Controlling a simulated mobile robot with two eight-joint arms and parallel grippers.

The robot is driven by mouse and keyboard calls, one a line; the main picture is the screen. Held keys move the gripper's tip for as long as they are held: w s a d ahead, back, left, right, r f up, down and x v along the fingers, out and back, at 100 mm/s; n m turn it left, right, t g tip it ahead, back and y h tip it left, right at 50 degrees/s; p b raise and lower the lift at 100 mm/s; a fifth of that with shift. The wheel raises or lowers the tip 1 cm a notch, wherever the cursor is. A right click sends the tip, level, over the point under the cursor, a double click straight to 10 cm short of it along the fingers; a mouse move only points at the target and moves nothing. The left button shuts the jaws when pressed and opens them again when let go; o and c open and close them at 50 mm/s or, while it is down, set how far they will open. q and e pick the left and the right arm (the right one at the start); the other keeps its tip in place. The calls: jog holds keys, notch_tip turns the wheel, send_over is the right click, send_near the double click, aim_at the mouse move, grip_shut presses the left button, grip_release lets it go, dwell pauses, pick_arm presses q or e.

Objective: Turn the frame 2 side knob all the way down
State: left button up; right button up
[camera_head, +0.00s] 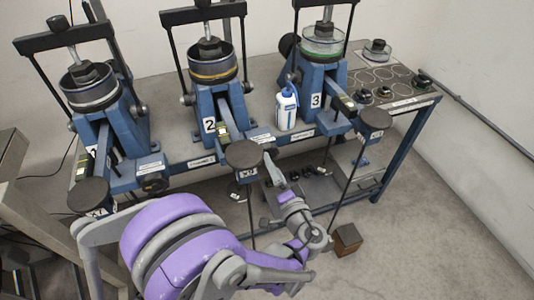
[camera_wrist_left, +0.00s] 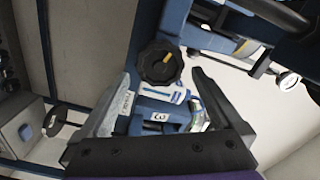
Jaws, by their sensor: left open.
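The side knob (camera_wrist_left: 160,65) is black and lobed with a yellow mark. In the left wrist view it shows between and just past the fingertips, on blue metal. In the head view my left gripper and the round lever end seem to hide most of it. Frame 2 (camera_head: 207,108) is a blue press with a "2" label and a yellow-ringed cup on top. My left gripper (camera_head: 275,172) is open at its lower right. In the left wrist view the open fingers (camera_wrist_left: 162,78) straddle the knob's sides, and I cannot tell whether they touch it.
Frame 1 (camera_head: 118,135) stands left and frame 3 (camera_head: 322,85) right on the grey bench. A white-blue bottle (camera_head: 286,108) stands between frames 2 and 3. Round black lever ends (camera_head: 243,154) stick out in front. A brown box (camera_head: 346,239) is on the floor.

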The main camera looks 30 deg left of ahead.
pick_arm(q)
jog(key=w+a+m+b, duration=0.1)
jog(key=m, duration=0.3)
jog(key=w+a+m+b, duration=0.1)
jog(key=a+m, duration=0.1)
jog(key=m, duration=0.2)
jog(key=w+a+m+b, duration=0.1)
jog(key=m, duration=0.3)
jog(key=shift+w+a+m+b, duration=0.15)
jog(key=shift+w+m+b, duration=0.15)
jog(key=shift+b, duration=0.05)
jog(key=shift+f, duration=0.15)
grip_shut()
dwell(0.3)
